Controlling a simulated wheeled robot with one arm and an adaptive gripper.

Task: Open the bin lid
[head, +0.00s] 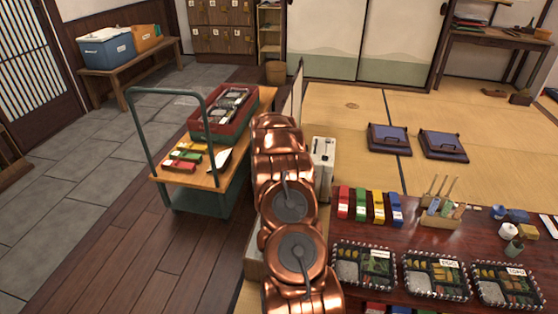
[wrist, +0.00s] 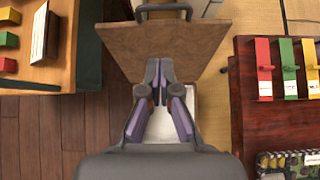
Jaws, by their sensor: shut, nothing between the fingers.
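The bin is a pale box low between the cart and the table. In the wrist view its pale inside (wrist: 168,124) shows beneath my fingers; in the head view only a beige side (head: 253,262) shows past my copper arm. The lid (wrist: 165,42) is a brown board with a dark bar handle (wrist: 163,10) at its far edge. It looks raised and steeply tilted, widening toward the handle. My gripper (wrist: 160,72) is shut and empty, its tips in front of the lid's lower part. I cannot tell whether they touch it. In the head view my arm hides the gripper.
A green-framed cart (head: 208,182) with a red crate (head: 196,128) stands close on the left. A dark red table (head: 420,240) with bento boxes is close on the right. A white container (head: 324,152) stands just beyond my arm. Open wooden floor (head: 130,250) lies front left.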

